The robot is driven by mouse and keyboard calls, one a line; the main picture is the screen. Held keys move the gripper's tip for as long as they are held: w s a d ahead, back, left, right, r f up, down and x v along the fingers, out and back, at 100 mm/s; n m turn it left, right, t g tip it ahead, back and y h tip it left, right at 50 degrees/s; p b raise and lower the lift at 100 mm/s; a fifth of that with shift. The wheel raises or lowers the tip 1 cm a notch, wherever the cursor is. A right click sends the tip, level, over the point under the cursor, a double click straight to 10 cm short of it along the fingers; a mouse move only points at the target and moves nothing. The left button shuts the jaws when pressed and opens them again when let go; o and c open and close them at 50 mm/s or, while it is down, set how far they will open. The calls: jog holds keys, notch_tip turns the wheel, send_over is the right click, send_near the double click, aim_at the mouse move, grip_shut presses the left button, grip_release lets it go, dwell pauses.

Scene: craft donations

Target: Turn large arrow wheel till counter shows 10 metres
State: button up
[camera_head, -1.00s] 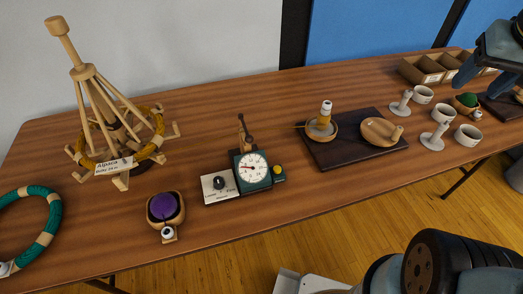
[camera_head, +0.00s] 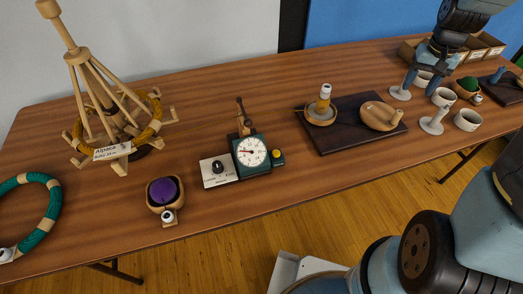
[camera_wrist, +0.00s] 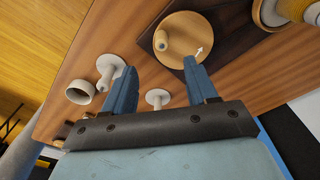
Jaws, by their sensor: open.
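The round wooden wheel (camera_head: 379,117) with a peg handle lies on a dark board; in the wrist view the wheel (camera_wrist: 183,38) shows a white arrow. Beside it on the board is a smaller wooden base with a yellow-wrapped, white-topped spool (camera_head: 322,104). The counter (camera_head: 249,152) is a green box with a white dial; its needle seems to point left, but its figures are too small to read. My gripper (camera_wrist: 160,66) is open and empty, its fingertips near the wheel's edge in the wrist view. In the head view it is above the white cups, right of the wheel.
White cups (camera_head: 466,120) and white pegged stands (camera_head: 433,121) are close to the wheel's right. Wooden boxes (camera_head: 481,46) stand behind.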

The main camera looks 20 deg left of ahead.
send_over(400, 111)
jog(key=shift+g, duration=0.4)
notch_tip(400, 111, down, 6)
jog(key=shift+f, duration=4.45)
jog(key=shift+c, duration=0.2)
